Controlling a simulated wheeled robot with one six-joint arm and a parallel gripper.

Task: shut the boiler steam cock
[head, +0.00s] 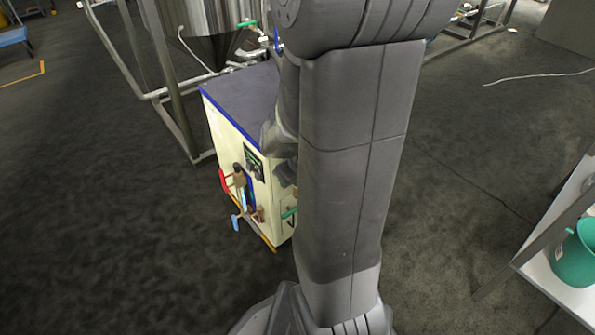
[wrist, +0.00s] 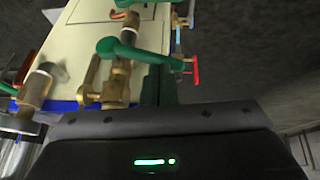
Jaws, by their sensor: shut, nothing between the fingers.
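The boiler (head: 236,137) is a cream cabinet with blue edging and a dark top, left of my arm in the head view. In the wrist view, a green lever (wrist: 139,53) lies across the picture at a brass valve (wrist: 117,82) on the cream panel (wrist: 75,35). No label shows whether this is the steam cock. A green handle also shows low on the cabinet in the head view (head: 289,212). My gripper (wrist: 160,86) is shut and empty, close beside the brass valve; whether it touches the lever I cannot tell. My arm hides part of the cabinet.
A red handle (head: 224,180) and a blue handle (head: 236,222) stick out from the cabinet's front. A steel tank (head: 205,22) on a pipe frame stands behind. A white table with a green bucket (head: 575,258) stands at right. The floor at left is clear.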

